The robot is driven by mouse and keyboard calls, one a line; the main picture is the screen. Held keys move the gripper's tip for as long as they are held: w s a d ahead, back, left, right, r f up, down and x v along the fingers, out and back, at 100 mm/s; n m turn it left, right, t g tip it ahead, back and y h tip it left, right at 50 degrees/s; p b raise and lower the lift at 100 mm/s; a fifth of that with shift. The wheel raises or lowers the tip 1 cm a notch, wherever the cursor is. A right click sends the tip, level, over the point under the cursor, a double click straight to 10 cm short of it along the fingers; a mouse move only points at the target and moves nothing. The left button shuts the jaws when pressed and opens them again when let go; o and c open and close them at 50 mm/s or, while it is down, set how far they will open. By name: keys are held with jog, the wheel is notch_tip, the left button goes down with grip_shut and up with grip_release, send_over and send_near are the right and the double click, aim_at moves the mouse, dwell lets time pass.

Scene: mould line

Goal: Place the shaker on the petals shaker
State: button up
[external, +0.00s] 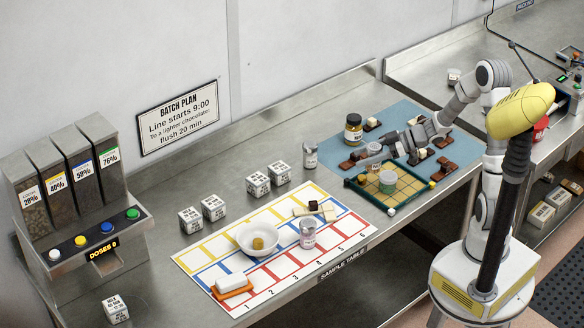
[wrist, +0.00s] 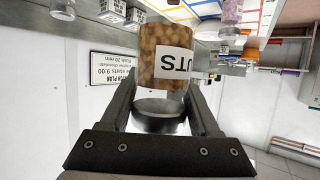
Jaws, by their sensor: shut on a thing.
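My gripper (external: 398,148) is shut on a clear shaker (external: 374,149) and holds it above the dark-framed tray. In the wrist view the held shaker (wrist: 166,52) shows brown nut-like contents, a white label partly reading "UTS", and a grey metal end between the fingers. A shaker with pinkish-purple contents, probably the petals shaker (external: 307,234), stands upright on the numbered mat, apart from the held one. A purple shaker also shows at the top right of the wrist view (wrist: 232,13).
Nearby are a dark-lidded jar (external: 353,129), a grey shaker (external: 310,155) and chocolate pieces.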

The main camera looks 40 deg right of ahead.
jog(key=a+r+n+g+y, duration=0.1)
jog(key=a+r+n+g, duration=0.15)
jog(key=a, duration=0.45)
jog(key=a+r+n+g+y, duration=0.1)
jog(key=a+r, duration=0.2)
jog(key=a, duration=0.5)
jog(key=s+a+f+b, duration=0.1)
jog(key=a+f+b, duration=0.3)
jog(key=a+f, duration=0.6)
jog(key=shift+a+f+b, duration=0.25)
jog(key=shift+a+b, duration=0.1)
jog(key=shift+a, duration=0.5)
jog(key=o, duration=1.4)
jog(key=shift+f, duration=0.15)
jog(key=shift+o, duration=0.2)
